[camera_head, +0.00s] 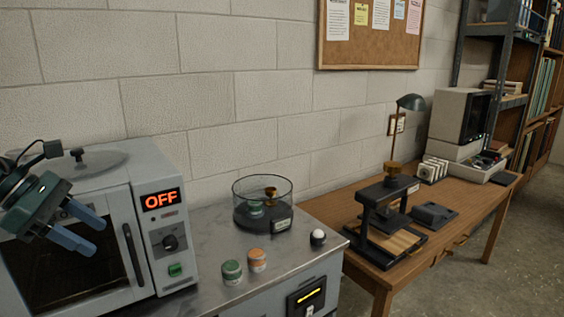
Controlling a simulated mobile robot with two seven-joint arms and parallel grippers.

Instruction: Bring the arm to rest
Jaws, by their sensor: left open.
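My left gripper (82,229) is at the far left, in front of the grey oven-like machine (165,215). Its two blue fingers are apart, with nothing between them. The gripper hides part of the machine's dark door window and its upper left. The machine's display reads OFF in orange, above a dark knob and a green button. My right gripper is not in the view.
On the metal counter (210,230) stand a clear round vessel (262,205), a green jar (231,272), an orange jar (257,260) and a white-topped knob (318,238). A wooden table (340,213) to the right bears a black press (384,215) and a lamp (411,102).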

